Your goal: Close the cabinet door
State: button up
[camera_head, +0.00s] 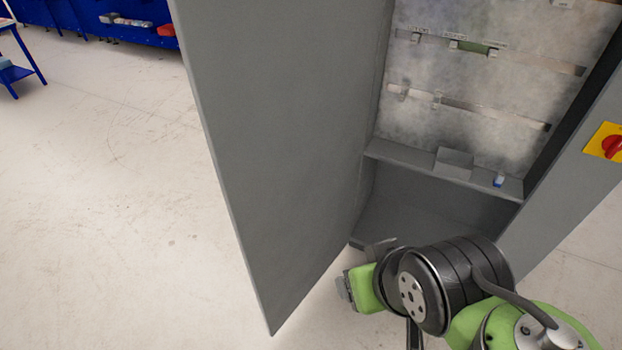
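The grey cabinet door (285,140) stands wide open, swung out to the left of the cabinet opening. The cabinet (572,185) is grey, and its inside shows a mottled metal back panel with rails. My gripper (352,287) is at the lower middle, in front of the cabinet's bottom and to the right of the door's lower part. The arm's black and green links hide part of it. I cannot tell whether its fingers are open or shut, or whether it touches the door.
A red and yellow switch (610,144) is on the cabinet's right side. A small blue and white item (498,180) sits on the inner ledge (400,158). The pale floor (110,200) left of the door is clear. A blue table (18,55) stands at the far left.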

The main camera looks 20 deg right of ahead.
aim_at(281, 89)
jog(key=j+z, duration=0.25)
jog(key=j, duration=0.3)
jog(key=k+j+z, duration=0.1)
jog(key=j+z, duration=0.2)
jog(key=j, duration=0.2)
jog(key=k+j+z, duration=0.25)
jog(key=j, duration=0.25)
jog(key=i+j+z, duration=0.2)
jog(key=j, duration=0.15)
jog(key=i+j+z, duration=0.25)
jog(key=j+z, duration=0.2)
jog(key=j, duration=0.25)
jog(key=i+j+z, duration=0.1)
jog(key=j+z, duration=0.15)
jog(key=j, duration=0.15)
jog(key=i+j+z, duration=0.2)
jog(key=j, duration=0.15)
jog(key=j+u, duration=0.1)
jog(key=j, duration=0.8)
jog(key=i+j+u, duration=0.1)
jog(key=i+j, duration=0.3)
jog(key=j, duration=0.15)
